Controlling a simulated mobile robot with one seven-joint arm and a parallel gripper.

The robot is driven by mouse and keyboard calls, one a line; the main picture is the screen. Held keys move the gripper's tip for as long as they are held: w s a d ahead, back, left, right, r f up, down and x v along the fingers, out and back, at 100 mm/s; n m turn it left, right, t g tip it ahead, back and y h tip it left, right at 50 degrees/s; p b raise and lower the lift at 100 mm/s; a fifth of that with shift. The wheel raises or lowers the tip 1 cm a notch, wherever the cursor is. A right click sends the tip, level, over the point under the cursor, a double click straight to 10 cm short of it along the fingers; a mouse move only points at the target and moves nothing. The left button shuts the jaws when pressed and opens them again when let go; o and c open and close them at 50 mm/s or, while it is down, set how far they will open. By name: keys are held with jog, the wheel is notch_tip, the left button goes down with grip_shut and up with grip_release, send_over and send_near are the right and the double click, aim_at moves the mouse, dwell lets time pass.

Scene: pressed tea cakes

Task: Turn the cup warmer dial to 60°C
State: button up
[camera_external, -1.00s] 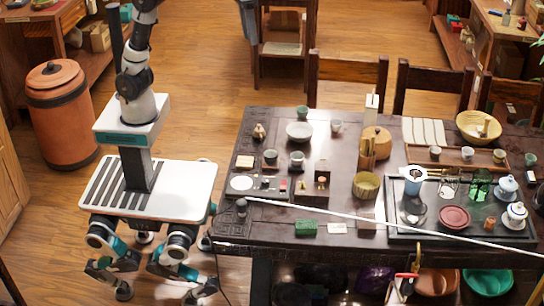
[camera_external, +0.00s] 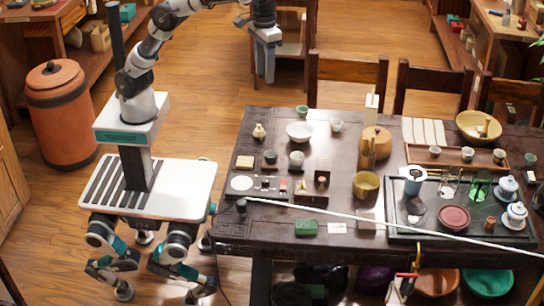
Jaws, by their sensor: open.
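The cup warmer (camera_external: 257,192) lies flat on the near left part of the dark table, with a pale round plate (camera_external: 241,183) on its left. Small controls (camera_external: 266,183) show to the right of the plate; they are too small to read a dial setting or tell which one is the dial. My gripper (camera_external: 265,78) hangs in the air pointing down, beyond the table's far left corner in the picture. It is open and empty, well apart from the cup warmer.
A white bowl (camera_external: 299,132), a small vase (camera_external: 259,132) and cups (camera_external: 296,159) stand behind the warmer. A small wooden box (camera_external: 321,181) is to its right. A long white rod (camera_external: 380,220) crosses the table's near side. A chair (camera_external: 345,72) stands behind the table.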

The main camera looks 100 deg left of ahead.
aim_at(265, 180)
notch_tip(265, 180, down, 42)
jog(key=b, duration=0.3)
jog(key=shift+r, duration=0.2)
grip_shut()
jog(key=shift+m, duration=0.4)
jog(key=m+p, duration=0.1)
jog(key=m, duration=0.4)
jog(key=shift+m, duration=0.3)
jog(key=m+p, duration=0.1)
jog(key=m, duration=0.4)
jog(key=shift+m, duration=0.3)
